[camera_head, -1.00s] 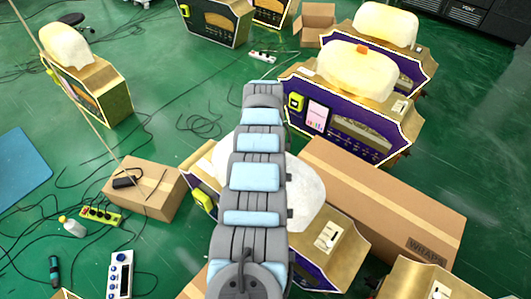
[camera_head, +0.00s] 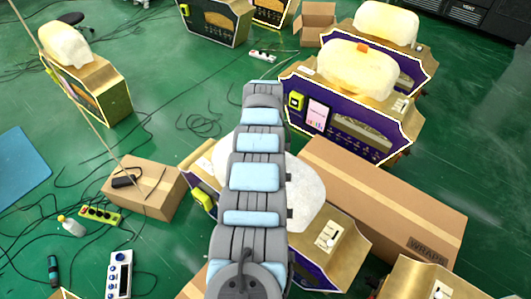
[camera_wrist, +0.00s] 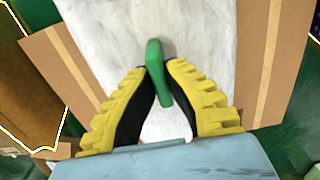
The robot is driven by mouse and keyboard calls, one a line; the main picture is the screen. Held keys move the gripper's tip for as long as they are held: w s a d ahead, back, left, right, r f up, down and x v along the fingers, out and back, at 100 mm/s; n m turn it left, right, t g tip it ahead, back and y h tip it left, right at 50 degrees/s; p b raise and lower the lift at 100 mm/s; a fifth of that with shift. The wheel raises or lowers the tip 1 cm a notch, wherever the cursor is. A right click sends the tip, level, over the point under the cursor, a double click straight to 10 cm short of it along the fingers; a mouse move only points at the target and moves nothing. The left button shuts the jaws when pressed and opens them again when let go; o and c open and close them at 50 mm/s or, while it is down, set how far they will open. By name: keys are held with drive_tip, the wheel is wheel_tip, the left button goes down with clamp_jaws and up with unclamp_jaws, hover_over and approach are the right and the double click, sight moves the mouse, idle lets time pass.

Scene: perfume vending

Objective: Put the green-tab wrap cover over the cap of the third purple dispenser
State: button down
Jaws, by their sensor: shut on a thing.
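My gripper (camera_wrist: 165,75) has yellow-and-black fingers shut on a green tab (camera_wrist: 155,60). White, marbled sheet material, seemingly the wrap cover (camera_wrist: 150,25), lies behind and around the tab in the wrist view. In the head view my arm hides the gripper and the tab. A white rounded shape (camera_head: 306,190) shows beside my arm over a purple dispenser (camera_head: 312,268); I cannot tell whether it is the held cover.
A long cardboard box marked WRAPS (camera_head: 385,205) lies right of my arm. A smaller cardboard box (camera_head: 145,187) stands at the left, with cables and a power strip (camera_head: 100,215) near it. A gold dispenser (camera_head: 100,90) stands at the upper left.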

drive_tip(key=shift+f, duration=0.15)
drive_tip(key=c, duration=1.2)
unclamp_jaws()
drive_tip(key=shift+o, duration=0.2)
wheel_tip(320, 180, up, 12)
